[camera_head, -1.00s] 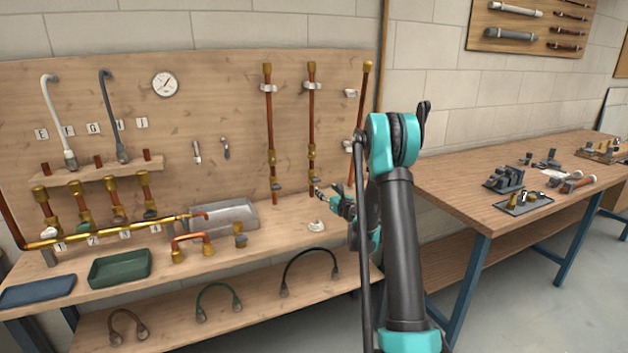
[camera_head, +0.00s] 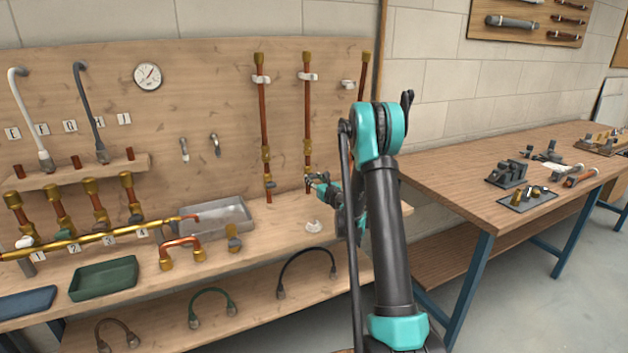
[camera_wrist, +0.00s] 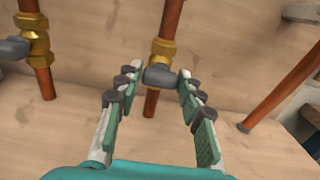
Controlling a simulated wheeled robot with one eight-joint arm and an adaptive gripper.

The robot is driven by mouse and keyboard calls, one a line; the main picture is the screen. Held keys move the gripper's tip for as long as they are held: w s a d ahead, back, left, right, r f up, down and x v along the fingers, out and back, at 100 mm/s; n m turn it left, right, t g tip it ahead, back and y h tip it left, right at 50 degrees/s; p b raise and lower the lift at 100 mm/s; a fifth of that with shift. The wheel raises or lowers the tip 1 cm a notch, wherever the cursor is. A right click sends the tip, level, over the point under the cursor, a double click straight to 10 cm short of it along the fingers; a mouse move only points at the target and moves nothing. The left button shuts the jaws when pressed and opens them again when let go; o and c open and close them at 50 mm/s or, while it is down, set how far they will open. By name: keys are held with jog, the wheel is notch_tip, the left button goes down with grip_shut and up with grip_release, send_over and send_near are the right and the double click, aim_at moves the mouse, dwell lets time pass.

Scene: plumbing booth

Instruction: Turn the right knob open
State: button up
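Two vertical copper pipes with brass valves and grey knobs stand at the board. The right knob (camera_wrist: 160,75) is on the valve of the middle pipe (camera_head: 307,125). My gripper (camera_wrist: 157,80) is open, with one finger on each side of this knob; I cannot tell if either finger touches it. In the head view my gripper (camera_head: 318,181) is at the lower part of that pipe and mostly hides the knob. The left knob (camera_wrist: 14,48) sits on the left pipe (camera_head: 263,110), clear of the fingers.
A third copper pipe (camera_wrist: 285,90) stands to the right of the fingers. A small white part (camera_head: 313,226) lies on the bench below my gripper. A grey tray (camera_head: 222,214) and a green tray (camera_head: 104,279) are further left.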

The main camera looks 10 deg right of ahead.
jog(key=c, duration=0.6)
jog(key=shift+n, duration=0.4)
jog(key=n, duration=0.2)
jog(key=shift+n, duration=0.4)
jog(key=n, duration=0.3)
jog(key=shift+n, duration=0.4)
jog(key=n, duration=1)
jog(key=shift+s+a+f, duration=0.1)
jog(key=shift+n, duration=0.4)
